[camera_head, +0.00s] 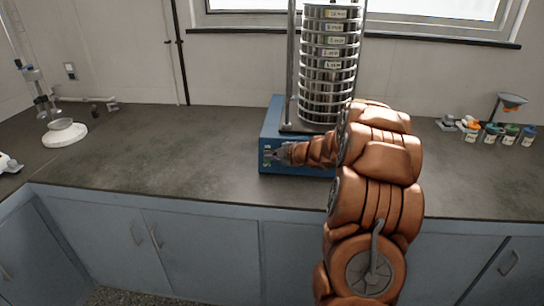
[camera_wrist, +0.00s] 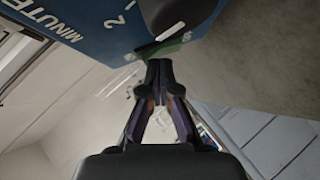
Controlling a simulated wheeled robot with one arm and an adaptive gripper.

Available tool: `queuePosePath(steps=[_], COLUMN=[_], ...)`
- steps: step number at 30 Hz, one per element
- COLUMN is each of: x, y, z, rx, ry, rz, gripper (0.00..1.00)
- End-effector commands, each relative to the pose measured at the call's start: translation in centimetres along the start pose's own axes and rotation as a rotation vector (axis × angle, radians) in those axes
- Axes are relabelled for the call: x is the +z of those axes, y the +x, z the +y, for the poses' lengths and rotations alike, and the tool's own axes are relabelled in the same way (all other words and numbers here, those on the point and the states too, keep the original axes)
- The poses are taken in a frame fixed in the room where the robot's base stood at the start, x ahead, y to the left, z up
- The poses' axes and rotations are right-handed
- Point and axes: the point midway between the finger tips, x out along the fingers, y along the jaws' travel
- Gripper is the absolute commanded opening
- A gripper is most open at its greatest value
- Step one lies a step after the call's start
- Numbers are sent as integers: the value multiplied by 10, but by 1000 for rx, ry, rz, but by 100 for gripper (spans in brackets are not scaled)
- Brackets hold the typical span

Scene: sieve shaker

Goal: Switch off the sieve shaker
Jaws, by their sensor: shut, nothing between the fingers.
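The sieve shaker stands on the counter near the window in the head view, a stack of several metal sieves (camera_head: 328,65) on a blue base (camera_head: 270,122). My gripper (camera_head: 275,154) is at the base's front face, near its left end, where a small greenish patch (camera_head: 266,156) shows. My gripper (camera_wrist: 159,68) is shut and empty. Its fingertips lie close to a green switch-like part (camera_wrist: 165,48); I cannot tell whether they touch it. My arm hides the base's right part.
The dark counter (camera_head: 140,150) is clear to the left of the shaker. A white dish-like device (camera_head: 64,133) stands at far left. Blue-grey cabinets (camera_head: 200,245) run below the counter.

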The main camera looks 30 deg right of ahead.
Motion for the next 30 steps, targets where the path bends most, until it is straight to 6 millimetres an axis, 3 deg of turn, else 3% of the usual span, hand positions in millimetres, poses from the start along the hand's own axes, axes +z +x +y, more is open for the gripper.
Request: queuePosePath(steps=[10,19,30], x=[-5,-37,-28], y=[-2,-18,-81], z=[-2,-6,-13], rx=[-1,-4,0], ry=[0,-7,-3], rz=[1,10,-2], gripper=[0,0,0])
